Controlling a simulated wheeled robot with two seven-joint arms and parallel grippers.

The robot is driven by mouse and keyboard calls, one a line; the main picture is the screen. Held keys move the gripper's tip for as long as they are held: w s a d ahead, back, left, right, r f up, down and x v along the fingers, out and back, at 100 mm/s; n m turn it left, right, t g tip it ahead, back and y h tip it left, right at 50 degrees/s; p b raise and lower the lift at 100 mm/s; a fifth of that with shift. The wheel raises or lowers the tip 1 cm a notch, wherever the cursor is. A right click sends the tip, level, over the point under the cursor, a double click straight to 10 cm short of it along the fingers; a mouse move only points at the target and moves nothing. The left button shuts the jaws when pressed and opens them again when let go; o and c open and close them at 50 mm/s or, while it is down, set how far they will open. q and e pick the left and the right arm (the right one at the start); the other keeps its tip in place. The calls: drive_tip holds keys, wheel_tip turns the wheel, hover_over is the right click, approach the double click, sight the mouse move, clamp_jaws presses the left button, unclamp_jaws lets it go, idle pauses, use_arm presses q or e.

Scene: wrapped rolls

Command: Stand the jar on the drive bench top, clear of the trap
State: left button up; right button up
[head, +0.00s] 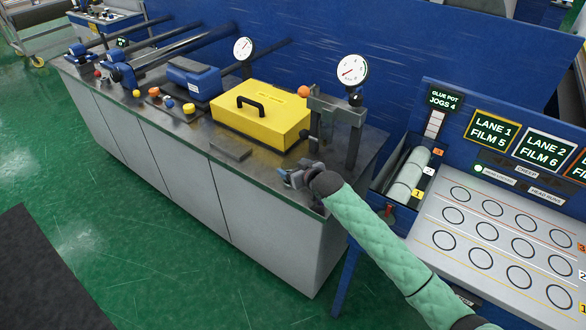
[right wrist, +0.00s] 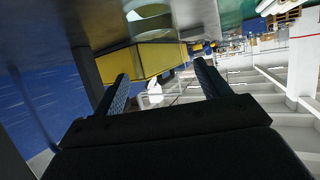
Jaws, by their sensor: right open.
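The drive bench top (head: 172,126) is a dark, glossy surface on a long grey cabinet in the head view. My right gripper (head: 284,177) is over its front edge, near the right end. Its two blue fingers stand apart in the right wrist view (right wrist: 160,76), with nothing seen clamped between them. A small white shape (right wrist: 155,92) shows beyond the fingers; I cannot tell what it is. I cannot make out the jar for certain in either view. A dark flat plate (head: 231,149) lies near the front edge; I cannot tell whether it is the trap. My left gripper is out of view.
A yellow case (head: 258,118) with a black handle stands behind my right gripper. A metal post frame (head: 337,115) and a dial gauge (head: 351,71) stand at the right end. A blue unit (head: 193,84) and knobs occupy the left. A tray of rolls (head: 408,175) adjoins on the right.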

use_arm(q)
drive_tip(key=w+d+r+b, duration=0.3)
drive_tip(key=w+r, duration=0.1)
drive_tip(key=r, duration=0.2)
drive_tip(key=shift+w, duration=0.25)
use_arm(e)
drive_tip(key=v, duration=1.1)
drive_tip(key=shift+s+f, duration=0.1)
drive_tip(key=shift+s, duration=0.05)
